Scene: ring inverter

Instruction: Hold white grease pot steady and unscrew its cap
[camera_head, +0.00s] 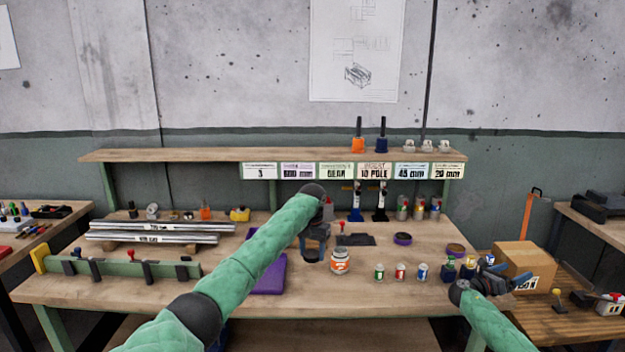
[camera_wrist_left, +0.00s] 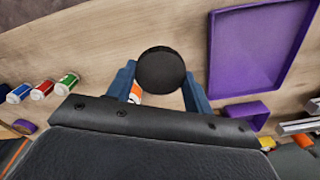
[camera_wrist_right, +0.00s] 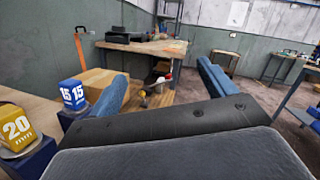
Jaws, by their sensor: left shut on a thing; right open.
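The white grease pot (camera_head: 340,262), with an orange label, stands upright on the workbench. Its top looks pale, and I see no dark lid on it. My left gripper (camera_head: 314,247) is just left of the pot, pointing down. It is shut on a round black cap (camera_wrist_left: 160,70), which also shows low between the fingers in the head view (camera_head: 313,257). A bit of white and orange, probably the pot, shows beside a finger in the left wrist view (camera_wrist_left: 135,92). My right gripper (camera_head: 495,272) is open and empty at the bench's right end, away from the pot.
Small green, red and blue jars (camera_head: 400,272) stand right of the pot. A purple tray (camera_head: 268,276) lies left of it, partly behind my left arm. A cardboard box (camera_head: 524,262) and numbered blocks (camera_wrist_right: 73,94) are near my right gripper. Bench front is clear.

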